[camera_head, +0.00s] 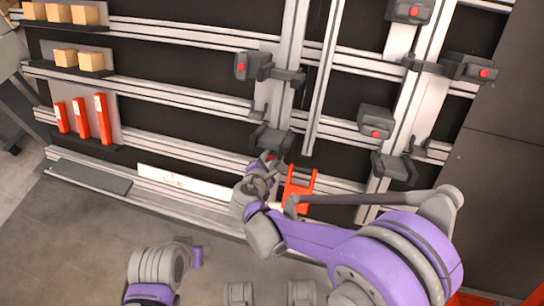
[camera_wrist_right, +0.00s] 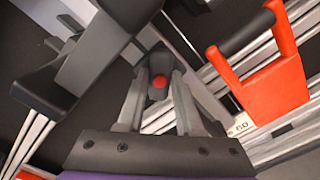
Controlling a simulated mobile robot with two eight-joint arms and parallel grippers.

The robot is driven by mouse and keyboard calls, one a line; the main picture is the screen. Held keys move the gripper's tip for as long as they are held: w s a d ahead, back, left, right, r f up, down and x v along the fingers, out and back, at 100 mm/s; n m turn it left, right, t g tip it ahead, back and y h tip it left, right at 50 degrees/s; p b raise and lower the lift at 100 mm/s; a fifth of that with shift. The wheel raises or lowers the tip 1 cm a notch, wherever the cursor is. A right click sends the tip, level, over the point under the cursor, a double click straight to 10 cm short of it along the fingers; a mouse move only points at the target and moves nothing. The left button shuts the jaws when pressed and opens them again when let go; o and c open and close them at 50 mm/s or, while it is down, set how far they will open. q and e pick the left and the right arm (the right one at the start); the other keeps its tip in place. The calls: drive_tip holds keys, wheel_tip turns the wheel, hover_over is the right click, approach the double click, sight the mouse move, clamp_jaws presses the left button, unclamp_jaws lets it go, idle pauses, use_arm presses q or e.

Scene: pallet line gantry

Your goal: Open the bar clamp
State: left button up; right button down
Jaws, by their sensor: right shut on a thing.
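The bar clamp (camera_head: 271,139) is a dark grey block on the upright rail at the middle of the head view. In the right wrist view its dark grey end with a red button (camera_wrist_right: 159,82) sits between my fingers. My right gripper (camera_head: 268,166) is at the clamp's lower end, and in the wrist view (camera_wrist_right: 160,90) its two grey fingers are shut on that end. My wrist partly hides the contact in the head view.
A red U-shaped bracket (camera_head: 298,189) stands close to the right of my right gripper. Other grey clamps with red buttons (camera_head: 376,122) sit on the rails around. Wooden blocks (camera_head: 91,61) and red blocks (camera_head: 103,118) rest on shelves at the left.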

drive_tip(key=n+b, duration=0.1)
drive_tip(key=n, duration=0.4)
drive_tip(key=shift+n, duration=1.3)
drive_tip(key=n+b, duration=0.1)
drive_tip(key=n, duration=0.2)
drive_tip(key=c, duration=0.7)
unclamp_jaws()
